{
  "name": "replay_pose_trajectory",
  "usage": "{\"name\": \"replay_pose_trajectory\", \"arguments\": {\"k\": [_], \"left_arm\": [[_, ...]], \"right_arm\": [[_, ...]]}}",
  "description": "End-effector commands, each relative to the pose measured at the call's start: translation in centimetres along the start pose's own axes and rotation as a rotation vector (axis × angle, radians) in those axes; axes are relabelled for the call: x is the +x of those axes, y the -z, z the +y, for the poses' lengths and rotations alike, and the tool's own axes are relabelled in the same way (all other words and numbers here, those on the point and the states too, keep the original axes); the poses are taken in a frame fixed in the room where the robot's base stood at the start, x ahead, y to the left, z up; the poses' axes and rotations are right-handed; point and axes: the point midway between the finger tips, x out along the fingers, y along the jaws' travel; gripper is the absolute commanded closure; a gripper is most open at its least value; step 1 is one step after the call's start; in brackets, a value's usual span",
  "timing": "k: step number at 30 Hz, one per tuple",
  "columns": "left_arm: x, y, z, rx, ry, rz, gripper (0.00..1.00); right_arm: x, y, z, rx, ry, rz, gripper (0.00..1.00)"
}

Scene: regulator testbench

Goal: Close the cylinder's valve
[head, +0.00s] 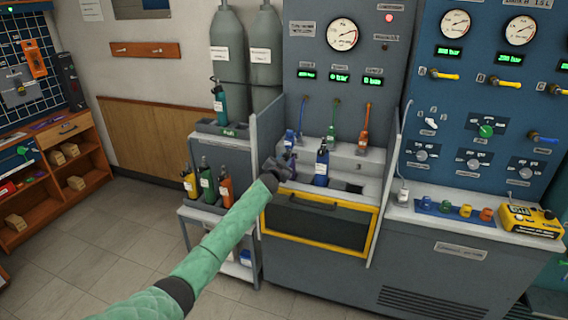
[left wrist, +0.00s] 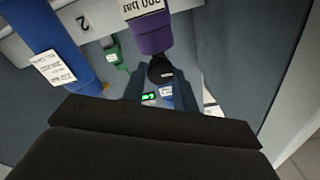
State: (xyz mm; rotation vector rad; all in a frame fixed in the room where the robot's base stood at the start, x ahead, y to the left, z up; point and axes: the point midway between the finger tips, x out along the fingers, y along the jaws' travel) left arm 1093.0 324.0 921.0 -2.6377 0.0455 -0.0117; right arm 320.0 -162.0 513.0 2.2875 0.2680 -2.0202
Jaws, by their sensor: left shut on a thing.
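My left gripper (head: 283,167) is over the left part of the filling bay in the head view, left of a blue cylinder (head: 321,167). In the left wrist view, a purple cylinder (left wrist: 152,34) with a "200 bar" label appears upside down. Its narrow neck ends in a dark round valve knob (left wrist: 160,70). The fingers of the left gripper (left wrist: 160,88) are shut on this knob, one on each side. The blue cylinder also shows in the left wrist view (left wrist: 50,38), beside a "2" mark. In the head view my gripper mostly hides the purple cylinder. My right gripper is out of view.
Blue, green and orange hoses (head: 334,134) hang at the back of the bay. A yellow-framed door (head: 318,222) is below it. Grey side panels (head: 375,205) flank the bay closely. A cart (head: 226,212) with several small cylinders stands left. A yellow meter (head: 530,220) lies right.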

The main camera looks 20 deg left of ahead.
Motion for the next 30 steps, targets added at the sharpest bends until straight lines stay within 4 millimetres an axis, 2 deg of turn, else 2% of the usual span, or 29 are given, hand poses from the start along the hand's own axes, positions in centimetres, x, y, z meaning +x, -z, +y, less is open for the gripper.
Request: {"name": "replay_pose_trajectory", "arguments": {"k": [15,24,30], "left_arm": [[0.0,-0.1,0.2,0.491,0.000,0.000,0.94],[0.0,-0.1,0.2,0.777,-0.001,0.000,0.94],[0.0,-0.1,0.2,0.967,-0.001,-0.001,0.94]], "right_arm": [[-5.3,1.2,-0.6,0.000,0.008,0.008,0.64],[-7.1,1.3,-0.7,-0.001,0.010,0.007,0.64],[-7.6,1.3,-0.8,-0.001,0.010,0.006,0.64]]}}
